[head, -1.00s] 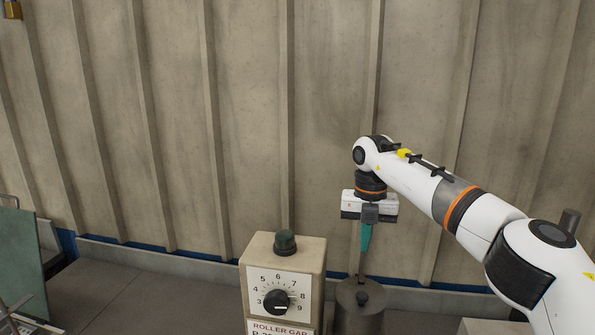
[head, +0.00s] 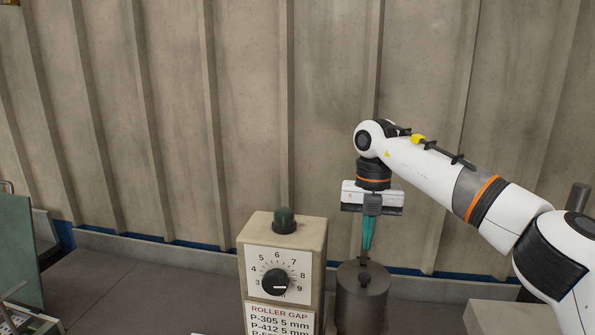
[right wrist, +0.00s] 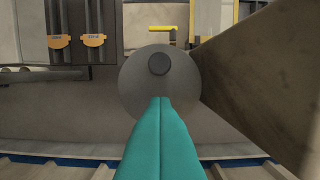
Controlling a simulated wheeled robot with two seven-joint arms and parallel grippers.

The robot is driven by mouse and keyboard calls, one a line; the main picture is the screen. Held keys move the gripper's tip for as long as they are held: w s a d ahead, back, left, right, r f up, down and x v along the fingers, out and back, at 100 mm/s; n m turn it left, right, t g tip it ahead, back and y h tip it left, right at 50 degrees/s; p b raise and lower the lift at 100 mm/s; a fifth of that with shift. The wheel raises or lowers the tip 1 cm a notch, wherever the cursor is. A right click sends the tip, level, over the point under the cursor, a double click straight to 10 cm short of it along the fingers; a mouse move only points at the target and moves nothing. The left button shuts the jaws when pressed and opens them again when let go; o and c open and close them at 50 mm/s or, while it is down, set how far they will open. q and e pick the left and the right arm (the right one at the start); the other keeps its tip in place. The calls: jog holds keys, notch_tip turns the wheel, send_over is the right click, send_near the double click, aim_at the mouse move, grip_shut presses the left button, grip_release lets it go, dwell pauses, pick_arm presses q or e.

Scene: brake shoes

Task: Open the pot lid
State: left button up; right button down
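The pot is a dark grey metal cylinder (head: 361,312) standing to the right of the control box. Its round lid, with a small dark knob (head: 365,279) on top, sits on it. In the right wrist view the lid (right wrist: 140,85) is a grey disc seen from above, with the knob (right wrist: 159,63) near its far side. My right gripper (head: 367,250) points down above the back of the lid. Its teal fingers (right wrist: 160,99) lie together, shut and empty, with tips short of the knob in that view. Contact with the lid cannot be told. My left gripper is not in view.
A beige control box (head: 285,240) with a dial and a green-black button stands close left of the pot. A ribbed wall (head: 250,120) rises behind. A green panel (head: 16,250) stands far left. The grey bench (head: 150,285) between is clear.

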aim_at(365, 273)
jog(key=shift+s, duration=0.25)
jog(key=shift+f, duration=0.2)
jog(key=shift+s+a+f+g+b, duration=0.15)
jog(key=shift+s+f+g+b, duration=0.1)
jog(key=shift+s+f+b, duration=0.4)
jog(key=shift+s+a+f+g+b, duration=0.1)
jog(key=shift+s+f+g+b, duration=0.25)
jog(key=shift+f, duration=0.4)
jog(key=shift+p, duration=0.8)
dwell(0.8)
jog(key=c, duration=2.2)
grip_release()
jog(key=c, duration=1.3)
grip_release()
